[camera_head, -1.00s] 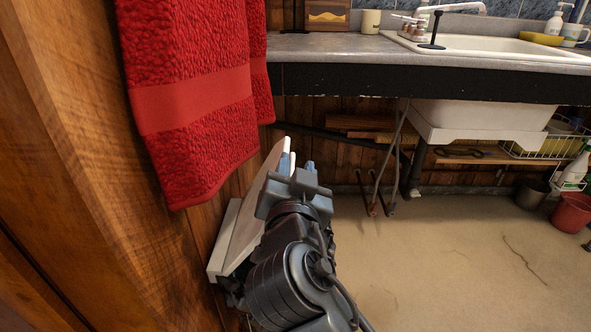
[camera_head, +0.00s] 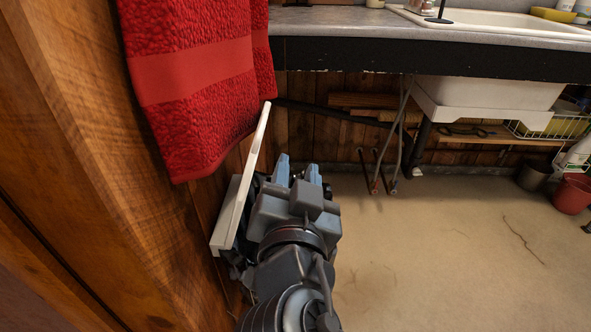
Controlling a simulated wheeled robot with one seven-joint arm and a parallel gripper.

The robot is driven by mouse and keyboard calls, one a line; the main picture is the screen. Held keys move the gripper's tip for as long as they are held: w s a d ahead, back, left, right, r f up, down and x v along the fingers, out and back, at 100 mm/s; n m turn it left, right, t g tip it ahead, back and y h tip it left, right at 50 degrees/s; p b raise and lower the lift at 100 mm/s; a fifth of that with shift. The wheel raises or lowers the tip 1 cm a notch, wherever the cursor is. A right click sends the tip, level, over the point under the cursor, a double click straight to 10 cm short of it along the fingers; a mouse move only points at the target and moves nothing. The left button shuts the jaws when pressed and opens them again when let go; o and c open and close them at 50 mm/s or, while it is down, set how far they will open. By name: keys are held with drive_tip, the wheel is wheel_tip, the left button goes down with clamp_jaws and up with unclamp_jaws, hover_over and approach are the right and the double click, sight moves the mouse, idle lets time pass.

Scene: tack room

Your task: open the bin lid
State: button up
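The bin lid (camera_head: 250,165) is a thin, pale panel in the head view, standing steeply upright beside the wooden wall, seen nearly edge-on. A white block-like part (camera_head: 224,212), apparently the bin's rim, is at its lower left. The rest of the bin is hidden behind my arm and the lid. My gripper (camera_head: 298,170) is just to the right of the lid. Its two light blue fingers are spread apart with nothing visible between them. I cannot tell whether the left side of the gripper touches the lid.
A red towel (camera_head: 195,85) hangs on the wall above the lid, its lower edge close to the lid's top. A counter (camera_head: 430,58) with a sink spans the back, with pipes below. Two buckets stand at the right. The floor (camera_head: 430,235) to the right is clear.

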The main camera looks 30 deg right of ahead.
drive_tip(key=s+a+f+n+y, duration=0.2)
drive_tip(key=s+f+n+y, duration=0.75)
drive_tip(key=s+f, duration=0.4)
drive_tip(key=s+f+n+y, duration=0.1)
drive_tip(key=s+f+n, duration=0.15)
drive_tip(key=s, duration=0.45)
drive_tip(key=d+v, duration=0.3)
drive_tip(key=v, duration=0.8)
wheel_tip(320, 180, up, 18)
drive_tip(key=p, duration=1.7)
drive_tip(key=shift+m+p, duration=0.3)
drive_tip(key=shift+w+a, duration=0.1)
drive_tip(key=shift+w, duration=0.05)
